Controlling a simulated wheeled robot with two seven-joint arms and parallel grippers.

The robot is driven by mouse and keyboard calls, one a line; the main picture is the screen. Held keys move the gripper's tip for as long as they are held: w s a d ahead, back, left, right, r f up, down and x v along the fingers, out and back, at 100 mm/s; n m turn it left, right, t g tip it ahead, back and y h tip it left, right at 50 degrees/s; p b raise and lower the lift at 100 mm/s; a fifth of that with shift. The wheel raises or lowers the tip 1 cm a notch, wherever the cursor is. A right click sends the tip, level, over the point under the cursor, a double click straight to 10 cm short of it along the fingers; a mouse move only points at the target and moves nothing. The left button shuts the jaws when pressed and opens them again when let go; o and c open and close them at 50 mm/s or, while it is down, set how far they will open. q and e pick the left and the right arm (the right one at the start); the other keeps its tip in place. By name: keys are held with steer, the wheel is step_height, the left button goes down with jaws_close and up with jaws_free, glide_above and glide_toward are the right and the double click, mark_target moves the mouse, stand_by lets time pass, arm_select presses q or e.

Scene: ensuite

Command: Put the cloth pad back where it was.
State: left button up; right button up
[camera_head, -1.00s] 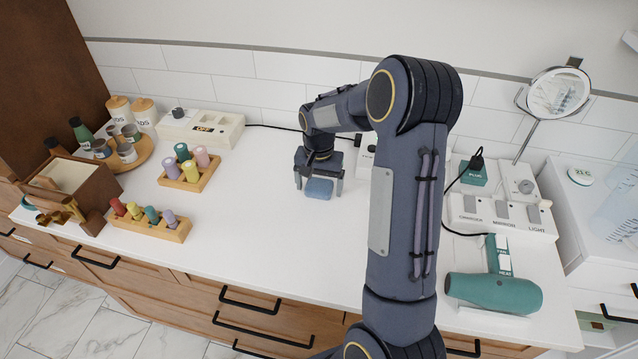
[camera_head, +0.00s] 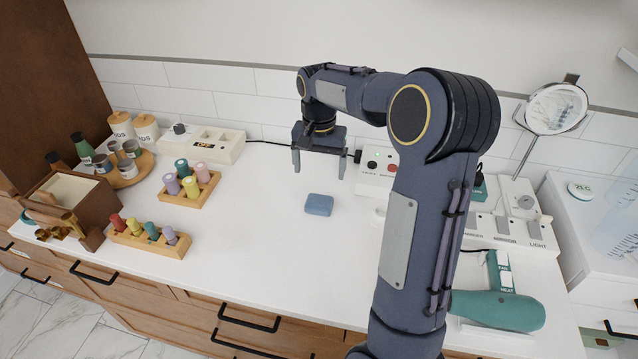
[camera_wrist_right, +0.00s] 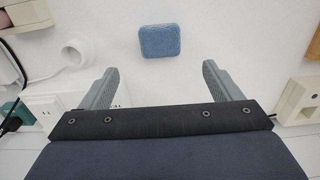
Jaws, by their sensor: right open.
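The cloth pad (camera_head: 319,205) is a small blue rounded block lying flat on the white counter (camera_head: 260,240), near the middle of the head view. It also shows in the right wrist view (camera_wrist_right: 160,41), ahead of the fingertips and between their lines. My right gripper (camera_head: 319,168) is open and empty, raised above the counter behind the pad, its fingers pointing down. The fingers do not touch the pad. The fingers also show spread apart in the right wrist view (camera_wrist_right: 160,80). My left gripper is not in view.
Wooden racks with coloured pegs (camera_head: 190,185) (camera_head: 150,238) stand to the left. A white box with buttons (camera_head: 377,168) is behind the pad. A teal hair dryer (camera_head: 500,310) lies at the right. The counter around the pad is clear, especially left and front.

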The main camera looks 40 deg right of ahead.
steer(key=s+a+r+n+t+y, duration=0.3)
steer(key=s+a+r+n+t, duration=0.15)
steer(key=s+a, duration=0.8)
steer(key=s+a+f+n, duration=0.1)
steer(key=s+a+n, duration=0.1)
steer(key=s, duration=0.3)
steer(key=s+a+f+n+t, duration=0.1)
steer(key=s+a+f+n, duration=0.1)
steer(key=s+a, duration=0.2)
steer(key=shift+s+y, duration=0.4)
steer(key=shift+s, duration=0.4)
steer(key=shift+c, duration=0.4)
